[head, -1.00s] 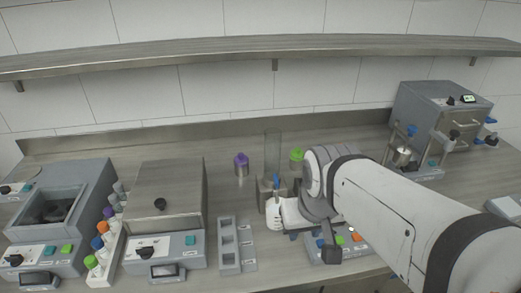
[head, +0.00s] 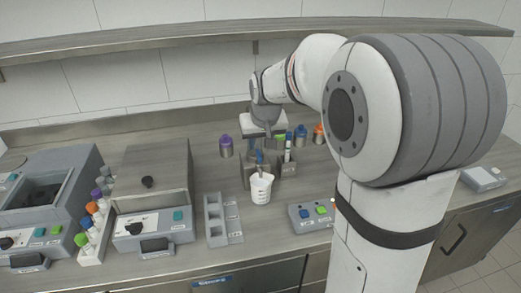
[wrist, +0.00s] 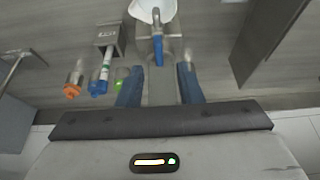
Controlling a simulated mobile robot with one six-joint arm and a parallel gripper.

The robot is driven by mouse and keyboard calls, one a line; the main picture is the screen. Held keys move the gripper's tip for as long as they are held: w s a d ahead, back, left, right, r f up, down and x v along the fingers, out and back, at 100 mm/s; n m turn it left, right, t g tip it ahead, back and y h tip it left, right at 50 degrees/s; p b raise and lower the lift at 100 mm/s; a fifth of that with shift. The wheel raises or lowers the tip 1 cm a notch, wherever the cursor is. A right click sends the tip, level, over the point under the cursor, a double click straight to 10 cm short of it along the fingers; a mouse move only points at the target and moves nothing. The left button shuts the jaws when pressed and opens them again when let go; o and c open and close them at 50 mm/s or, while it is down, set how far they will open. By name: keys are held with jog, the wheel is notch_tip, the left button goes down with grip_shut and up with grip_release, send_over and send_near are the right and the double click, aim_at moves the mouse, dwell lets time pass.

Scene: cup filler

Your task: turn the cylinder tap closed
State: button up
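The cylinder's tap shows as a blue handle (head: 259,157) above a white beaker (head: 261,188) in the head view. In the wrist view the blue tap handle (wrist: 158,50) points toward my gripper, with the beaker (wrist: 152,11) behind it. My gripper (head: 263,135) is above and behind the tap. In the wrist view its two blue fingers (wrist: 160,85) are apart, with the tap between and beyond them and nothing visibly held. The clear cylinder itself is hard to make out; my gripper and arm cover its place in the head view.
A purple-capped bottle (head: 226,146) stands left of the gripper. Blue-capped (head: 300,136) and orange-capped (head: 319,133) bottles stand to the right. A holder with a white tube (head: 288,155) stands close beside the tap. A button box (head: 314,216) is at front right.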

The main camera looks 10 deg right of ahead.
aim_at(260, 154)
jog(key=x, duration=0.6)
jog(key=shift+d, duration=0.1)
jog(key=shift+c, duration=0.4)
grip_shut()
